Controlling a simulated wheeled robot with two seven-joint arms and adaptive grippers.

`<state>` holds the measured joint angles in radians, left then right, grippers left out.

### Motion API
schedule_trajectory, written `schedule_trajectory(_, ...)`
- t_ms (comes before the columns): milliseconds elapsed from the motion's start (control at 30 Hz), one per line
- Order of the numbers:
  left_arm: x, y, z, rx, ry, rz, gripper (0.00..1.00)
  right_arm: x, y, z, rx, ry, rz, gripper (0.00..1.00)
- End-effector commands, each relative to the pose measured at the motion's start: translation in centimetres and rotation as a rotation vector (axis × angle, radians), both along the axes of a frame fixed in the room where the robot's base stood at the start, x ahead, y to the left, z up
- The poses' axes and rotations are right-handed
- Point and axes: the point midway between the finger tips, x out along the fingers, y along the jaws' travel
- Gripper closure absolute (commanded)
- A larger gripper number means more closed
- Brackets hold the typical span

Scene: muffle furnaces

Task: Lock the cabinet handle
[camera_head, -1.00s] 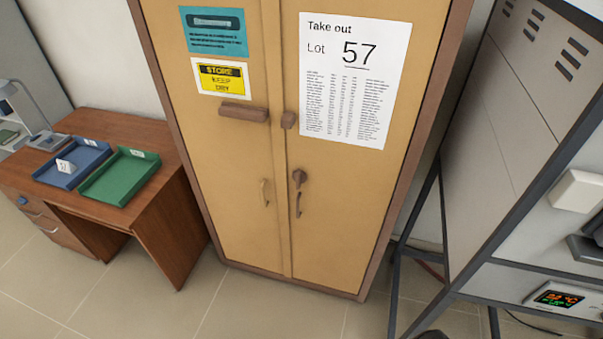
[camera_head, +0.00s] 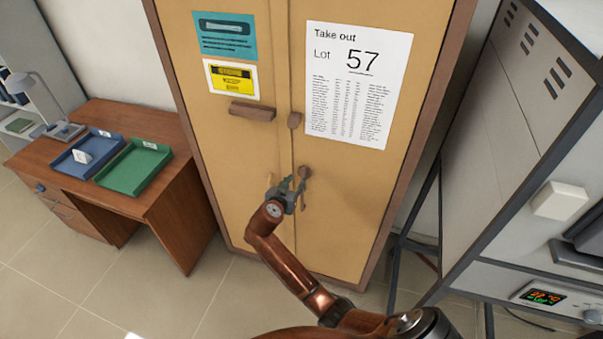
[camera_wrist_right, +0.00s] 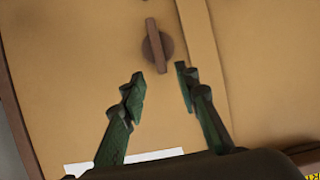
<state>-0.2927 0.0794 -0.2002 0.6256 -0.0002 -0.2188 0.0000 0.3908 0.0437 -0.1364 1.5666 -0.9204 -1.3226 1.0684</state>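The tan cabinet (camera_head: 225,165) has two doors, both shut. Its round brown turn handle (camera_head: 305,171) is on the right door beside the centre seam, partly hidden by my right gripper in the head view. In the right wrist view, the turn handle (camera_wrist_right: 157,50) is a disc with a bar across it, the bar nearly upright in the picture. My right gripper (camera_head: 294,186) is in front of the doors. The wrist view shows its green fingers (camera_wrist_right: 160,80) apart and empty, with the turn handle just beyond the tips. My left gripper is not in view.
A brown bar (camera_head: 252,111) and a small brown block (camera_head: 294,120) sit higher on the doors. A desk (camera_head: 185,209) with a blue tray (camera_head: 65,163) and green tray (camera_head: 134,187) stands left. A grey furnace unit (camera_head: 500,130) on a dark frame stands close on the right.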

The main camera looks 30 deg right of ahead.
Motion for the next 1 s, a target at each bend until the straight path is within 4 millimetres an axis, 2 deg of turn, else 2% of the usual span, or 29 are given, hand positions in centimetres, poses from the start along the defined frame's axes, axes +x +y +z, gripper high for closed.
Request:
schedule_trajectory(200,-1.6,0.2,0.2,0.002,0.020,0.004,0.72,1.5,-2.1,-0.6,-0.003,-0.005,-0.008,0.71)
schedule_trajectory(500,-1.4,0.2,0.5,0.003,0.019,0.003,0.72,4.1,-4.8,-2.3,-0.003,-0.003,-0.004,0.71)
schedule_trajectory(900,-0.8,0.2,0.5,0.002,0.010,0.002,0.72,4.5,-5.4,-2.8,0.001,-0.004,-0.002,0.71)
schedule_trajectory(1000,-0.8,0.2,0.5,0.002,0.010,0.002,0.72,4.5,-5.4,-2.8,0.000,-0.004,-0.003,0.78)
